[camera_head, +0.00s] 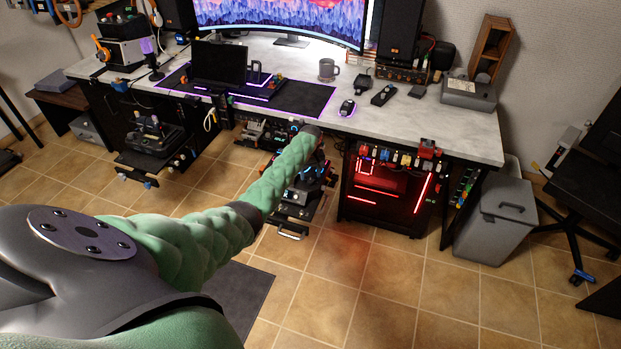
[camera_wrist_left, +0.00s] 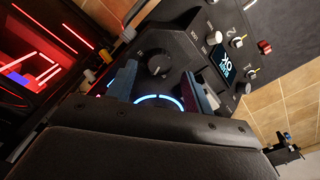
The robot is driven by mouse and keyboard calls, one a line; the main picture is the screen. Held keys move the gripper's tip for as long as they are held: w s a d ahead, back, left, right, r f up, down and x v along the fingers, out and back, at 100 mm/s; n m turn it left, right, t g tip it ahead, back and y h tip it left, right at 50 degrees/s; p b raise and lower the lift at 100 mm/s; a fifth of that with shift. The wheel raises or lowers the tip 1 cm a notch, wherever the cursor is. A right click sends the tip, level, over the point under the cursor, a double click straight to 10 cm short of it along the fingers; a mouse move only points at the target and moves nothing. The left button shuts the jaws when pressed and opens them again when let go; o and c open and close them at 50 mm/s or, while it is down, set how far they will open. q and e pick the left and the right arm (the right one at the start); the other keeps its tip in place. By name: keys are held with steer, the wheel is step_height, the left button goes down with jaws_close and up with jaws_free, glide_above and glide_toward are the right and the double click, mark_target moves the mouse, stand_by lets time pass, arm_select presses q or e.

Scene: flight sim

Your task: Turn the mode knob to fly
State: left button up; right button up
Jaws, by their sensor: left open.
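A black round knob (camera_wrist_left: 156,63) with a pale pointer mark sits on a dark control panel (camera_wrist_left: 180,45) in the left wrist view; the labels around it are too small to read. In the head view my left gripper's dark end (camera_head: 312,131) is at the desk's front edge, and the arm hides the knob there. My right gripper is not in view.
The desk (camera_head: 420,125) holds a mug (camera_head: 326,70) and mouse. A red-lit case (camera_head: 385,190) stands under the desk.

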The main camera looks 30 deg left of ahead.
mark_target(311, 180)
arm_select(q)
step_height(311, 180, up, 4)
steer(key=shift+f, duration=0.15)
steer(key=shift+r+b, duration=0.3)
steer(key=shift+r, duration=0.25)
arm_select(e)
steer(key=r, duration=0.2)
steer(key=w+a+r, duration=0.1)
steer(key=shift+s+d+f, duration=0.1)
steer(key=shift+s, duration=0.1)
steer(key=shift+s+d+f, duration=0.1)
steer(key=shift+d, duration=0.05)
